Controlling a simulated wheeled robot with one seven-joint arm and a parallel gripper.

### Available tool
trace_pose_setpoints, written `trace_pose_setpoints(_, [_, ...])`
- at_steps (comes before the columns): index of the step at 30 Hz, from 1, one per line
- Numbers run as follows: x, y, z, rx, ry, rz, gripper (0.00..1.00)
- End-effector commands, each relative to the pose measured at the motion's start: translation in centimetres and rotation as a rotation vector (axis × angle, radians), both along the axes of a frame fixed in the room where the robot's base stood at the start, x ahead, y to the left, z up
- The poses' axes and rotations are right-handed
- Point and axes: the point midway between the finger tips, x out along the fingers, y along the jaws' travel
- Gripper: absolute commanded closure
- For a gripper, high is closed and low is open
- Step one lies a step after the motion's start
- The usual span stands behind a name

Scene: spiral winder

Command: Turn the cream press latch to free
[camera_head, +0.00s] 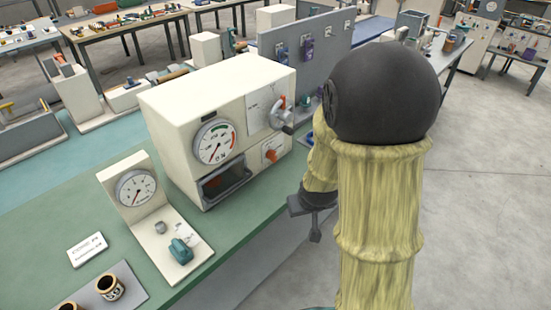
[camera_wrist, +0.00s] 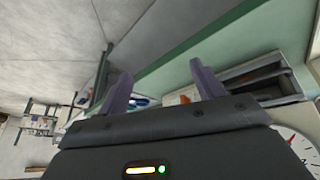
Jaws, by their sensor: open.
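The cream press (camera_head: 190,105) is a boxy cream machine on the green bench in the head view. A grey latch-like handle (camera_head: 285,122) with a red part sits on a pale plate at the upper right of its front. I cannot read which position it is in. My gripper (camera_head: 314,212) is in front of the press's right side, lower than the handle and apart from it. In the wrist view my gripper (camera_wrist: 163,85) shows two purple-grey fingers spread with nothing held. The handle cannot be made out there.
An orange-red knob (camera_head: 271,152) is below the handle; a dial (camera_head: 215,143) and open dark slot (camera_head: 224,180) are to its left. A smaller cream gauge stand (camera_head: 128,205) with a teal knob (camera_head: 181,251) stands nearer. A grey pegboard (camera_head: 318,45) is behind.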

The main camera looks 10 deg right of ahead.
Motion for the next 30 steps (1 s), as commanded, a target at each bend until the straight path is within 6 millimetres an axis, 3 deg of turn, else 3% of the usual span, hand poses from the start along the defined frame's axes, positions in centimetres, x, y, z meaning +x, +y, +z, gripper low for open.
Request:
trace_pose_setpoints(3, [3.2,-1.5,-2.1,-0.079,-0.077,0.024,0.33])
trace_pose_setpoints(9, [7.8,-4.1,-4.9,-0.254,-0.222,0.097,0.33])
trace_pose_setpoints(18, [12.5,-7.1,-7.5,-0.585,-0.442,0.294,0.33])
trace_pose_setpoints(24, [14.4,-7.1,-8.1,-0.819,-0.601,0.496,0.33])
trace_pose_setpoints(30, [14.9,-5.0,-8.6,-1.033,-0.779,0.753,0.33])
